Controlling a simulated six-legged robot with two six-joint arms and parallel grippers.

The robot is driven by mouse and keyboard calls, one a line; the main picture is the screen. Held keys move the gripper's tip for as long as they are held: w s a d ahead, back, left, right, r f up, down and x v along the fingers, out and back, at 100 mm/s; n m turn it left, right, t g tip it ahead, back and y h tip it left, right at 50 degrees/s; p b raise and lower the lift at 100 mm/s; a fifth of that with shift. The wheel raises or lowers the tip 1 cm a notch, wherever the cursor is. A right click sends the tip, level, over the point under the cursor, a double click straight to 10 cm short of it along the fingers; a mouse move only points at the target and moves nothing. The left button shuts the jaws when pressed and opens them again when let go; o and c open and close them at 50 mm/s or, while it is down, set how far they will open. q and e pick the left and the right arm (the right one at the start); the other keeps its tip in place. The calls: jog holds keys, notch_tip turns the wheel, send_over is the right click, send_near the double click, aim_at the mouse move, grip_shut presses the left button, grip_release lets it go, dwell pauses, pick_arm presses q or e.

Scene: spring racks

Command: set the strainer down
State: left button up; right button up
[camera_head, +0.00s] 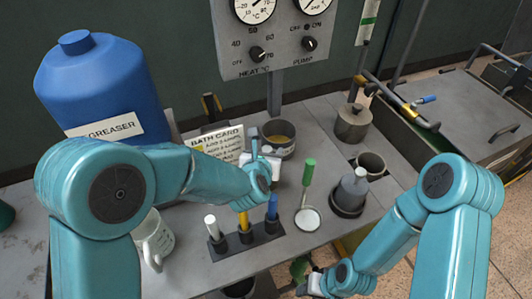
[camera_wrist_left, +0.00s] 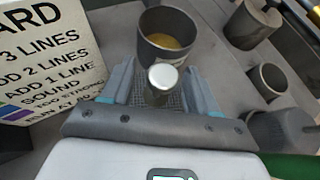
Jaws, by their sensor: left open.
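In the left wrist view, a short upright post with a pale round top (camera_wrist_left: 163,77) stands between the fingers of my left gripper (camera_wrist_left: 160,88). A dark mesh patch (camera_wrist_left: 176,101) shows around its foot; this looks like the strainer. My left gripper is open, with a finger on either side of the post and gaps between. In the head view my left gripper (camera_head: 262,150) is beside the cup of yellow liquid (camera_head: 278,139) and hides most of the strainer. My right gripper (camera_head: 308,286) is low at the bottom edge, its jaws unclear.
A bath card (camera_head: 217,143) stands left of my left gripper. A rack with white, yellow and blue pens (camera_head: 245,241), a green-handled round disc (camera_head: 307,218), a grey bottle (camera_head: 350,190) and an empty cup (camera_head: 371,165) are nearby. A blue degreaser jug (camera_head: 92,85) stands at left.

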pick_arm(q)
jog(key=shift+r+p, duration=0.25)
jog(key=shift+p, duration=0.05)
jog(key=b+v, duration=0.1)
jog(key=v, duration=0.1)
jog(key=shift+s+a+b, duration=0.1)
jog(key=shift+s+b, duration=0.2)
jog(key=shift+s, duration=0.05)
jog(key=b+v, duration=0.1)
jog(key=v, duration=0.8)
jog(key=shift+r, duration=0.1)
